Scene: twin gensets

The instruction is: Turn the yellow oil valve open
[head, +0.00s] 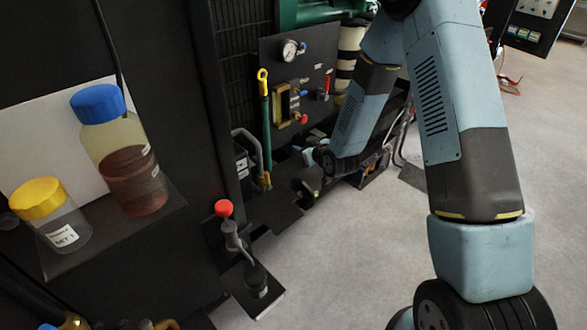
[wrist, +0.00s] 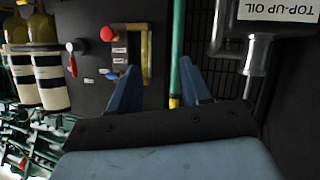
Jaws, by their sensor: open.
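My gripper (wrist: 158,66) is open in the wrist view, its two blue fingers spread with nothing held between them. A green tube (wrist: 176,45) with a yellow part (wrist: 174,101) runs behind the gap, nearer the right finger. In the head view this tube (head: 266,130) stands upright with a yellow loop (head: 262,75) on top. A yellow-framed gauge (head: 281,106) is on the dark panel beside it and also shows in the wrist view (wrist: 146,52). I cannot make out which yellow part is the oil valve. My arm reaches low before the panel; its fingers are unclear there.
The panel carries a dial (head: 289,50), a red knob (head: 303,119) and a red lever (head: 327,86). A grey pipe (wrist: 217,38) is close right of the fingers in the wrist view. Bottles (head: 125,155) stand on a shelf at left. The floor (head: 545,160) at right is clear.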

